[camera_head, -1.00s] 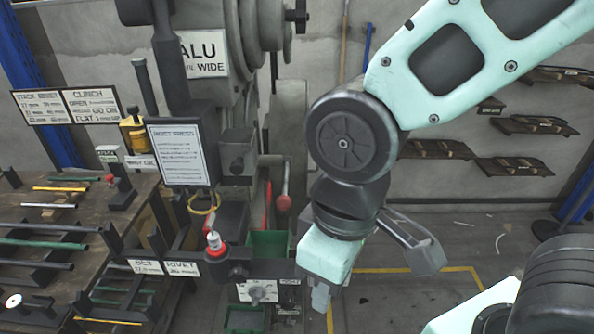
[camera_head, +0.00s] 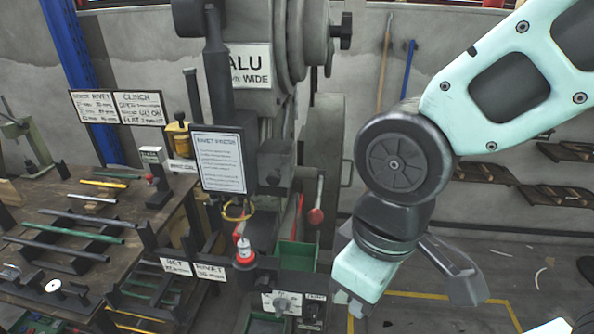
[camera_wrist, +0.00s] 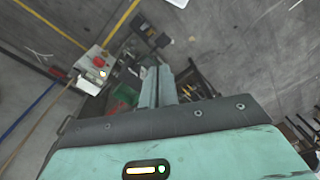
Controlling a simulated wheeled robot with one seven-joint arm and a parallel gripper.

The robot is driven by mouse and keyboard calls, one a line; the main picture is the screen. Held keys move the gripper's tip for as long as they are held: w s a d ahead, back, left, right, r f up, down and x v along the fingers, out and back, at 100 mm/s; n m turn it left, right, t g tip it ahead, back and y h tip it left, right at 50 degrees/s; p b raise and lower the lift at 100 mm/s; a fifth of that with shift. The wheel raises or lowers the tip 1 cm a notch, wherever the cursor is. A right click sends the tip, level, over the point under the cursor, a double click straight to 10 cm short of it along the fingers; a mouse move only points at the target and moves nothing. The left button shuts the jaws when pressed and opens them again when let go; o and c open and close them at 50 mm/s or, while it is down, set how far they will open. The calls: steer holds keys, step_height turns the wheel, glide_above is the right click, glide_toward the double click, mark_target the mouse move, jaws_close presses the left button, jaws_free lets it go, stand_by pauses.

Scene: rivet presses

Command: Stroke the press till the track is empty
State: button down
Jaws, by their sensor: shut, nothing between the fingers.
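The press (camera_head: 265,120) is a tall dark grey machine with an "ALU WIDE" sign (camera_head: 250,66) on its upper body. A lever with a red ball knob (camera_head: 315,215) stands at its right side. A red-collared part with a pale top (camera_head: 244,252) sits at its front. A track holding rivets cannot be made out clearly. My gripper (camera_head: 350,304) points down, right of the press's lower front and apart from the red knob. It is shut and empty. Its fingers also show in the wrist view (camera_wrist: 160,86), pointing away over the floor.
A placard (camera_head: 218,160) hangs on the press front. A green bin (camera_head: 296,255) and a dial panel (camera_head: 281,303) sit low on the press. A workbench (camera_head: 60,215) with coloured rods is on the left. Shelves (camera_head: 560,195) line the right wall; marked floor lies open below.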

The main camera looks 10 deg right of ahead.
steer(key=w+d+m+t+p, duration=0.1)
steer(key=w+d+m+t, duration=0.1)
steer(key=w+m, duration=0.3)
steer(key=w+d+r+m+t+p, duration=0.1)
steer(key=w+d+m, duration=0.3)
steer(key=w, duration=0.7)
steer(key=w+d+m+t+y+p, duration=0.1)
steer(key=w+d+m+t+p, duration=0.1)
steer(key=w+m, duration=0.4)
steer(key=w+d+t, duration=0.1)
steer(key=w, duration=0.1)
steer(key=shift+w+d+r, duration=0.15)
steer(key=shift+w+r, duration=0.15)
steer(key=shift+r, duration=0.1)
steer(key=a+p+x, duration=0.1)
steer(key=x, duration=0.5)
steer(key=s+a+p+x, duration=0.1)
steer(key=x, duration=0.5)
steer(key=shift+f+p, duration=0.4)
steer(key=shift+f, duration=0.25)
steer(key=shift+s, duration=0.1)
